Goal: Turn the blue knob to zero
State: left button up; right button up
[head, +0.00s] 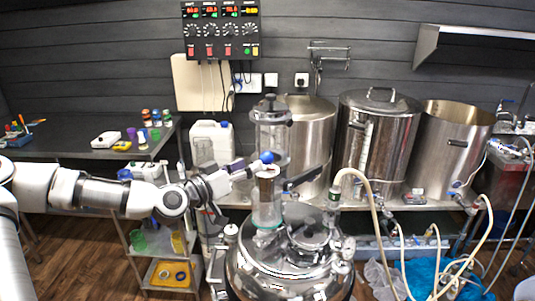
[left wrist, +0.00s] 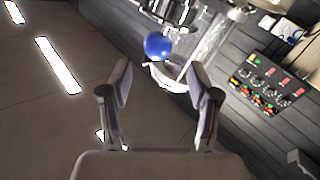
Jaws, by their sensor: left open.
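The blue knob (head: 267,157) is a round blue ball on the side of the clear glass column (head: 271,190) above the steel vessel. In the left wrist view the blue knob (left wrist: 158,46) sits ahead of the fingertips, in the gap between them and a little beyond. My left gripper (head: 245,168) reaches in from the left, close to the knob. In the left wrist view my left gripper (left wrist: 161,82) is open and empty, its two fingers spread wide. Any scale or zero mark on the knob cannot be made out. My right gripper is not in view.
The shiny domed vessel (head: 290,268) stands below the glass column. Several steel pots, among them a lidded one (head: 378,130), stand behind to the right. A control panel (head: 221,30) hangs on the wall. A dark table (head: 75,141) with small items is at left.

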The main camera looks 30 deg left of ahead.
aim_at(262, 160)
pick_arm(q)
jog(key=w, duration=0.2)
jog(key=w+d, duration=0.1)
jog(key=w, duration=0.4)
jog(key=shift+d+f, duration=0.1)
jog(key=shift+d, duration=0.3)
jog(key=shift+a+b, duration=0.1)
jog(key=shift+b, duration=0.2)
jog(key=c, duration=1.2)
